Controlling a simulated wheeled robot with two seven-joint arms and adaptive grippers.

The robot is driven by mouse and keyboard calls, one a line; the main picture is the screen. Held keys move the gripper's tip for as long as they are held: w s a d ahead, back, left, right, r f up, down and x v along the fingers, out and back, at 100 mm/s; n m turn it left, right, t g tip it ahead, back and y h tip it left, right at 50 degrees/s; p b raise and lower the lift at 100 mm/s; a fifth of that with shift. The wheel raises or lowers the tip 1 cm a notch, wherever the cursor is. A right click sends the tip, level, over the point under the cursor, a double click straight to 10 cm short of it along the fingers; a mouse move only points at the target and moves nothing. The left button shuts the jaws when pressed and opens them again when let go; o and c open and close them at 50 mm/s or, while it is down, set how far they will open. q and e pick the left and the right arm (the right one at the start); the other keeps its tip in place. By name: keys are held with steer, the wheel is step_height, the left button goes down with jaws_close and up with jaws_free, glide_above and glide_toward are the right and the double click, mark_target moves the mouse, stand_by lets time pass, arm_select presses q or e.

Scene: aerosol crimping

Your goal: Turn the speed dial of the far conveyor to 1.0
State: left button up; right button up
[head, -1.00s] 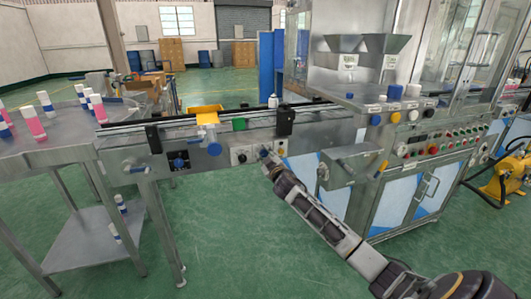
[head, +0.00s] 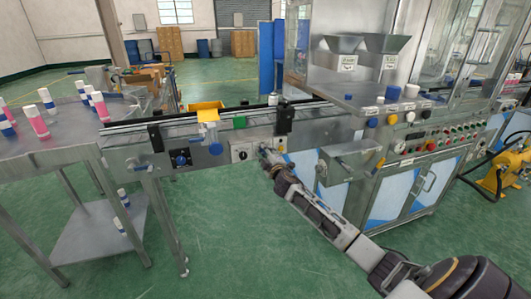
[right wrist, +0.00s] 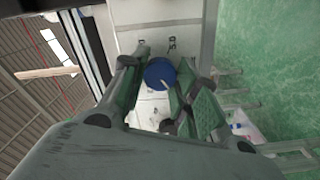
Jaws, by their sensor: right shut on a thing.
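The conveyor (head: 130,140) runs along the middle of the head view, with controls on its front side. My right gripper (head: 265,153) is at the white control panel (head: 240,147), beside a black knob (head: 243,155). In the right wrist view a round blue dial (right wrist: 160,73) with a short pale pointer mark sits between the two fingers of my right gripper (right wrist: 163,82), which is shut on it. In the head view the gripper hides this dial. My left gripper is not in view.
Another blue dial (head: 181,159) and a blue knob (head: 215,149) are further left on the conveyor front. A steel box (head: 349,164) sticks out just right of my gripper. The filling machine (head: 415,195) stands right. A round table (head: 60,150) with bottles stands left.

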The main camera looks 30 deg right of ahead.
steer(key=shift+f, duration=0.1)
stand_by(0.4)
steer(key=o, duration=1)
steer(key=shift+o, duration=0.2)
steer(key=shift+s, duration=0.15)
steer(key=v, duration=1.1)
steer(key=shift+s, duration=0.3)
steer(key=shift+a, duration=0.1)
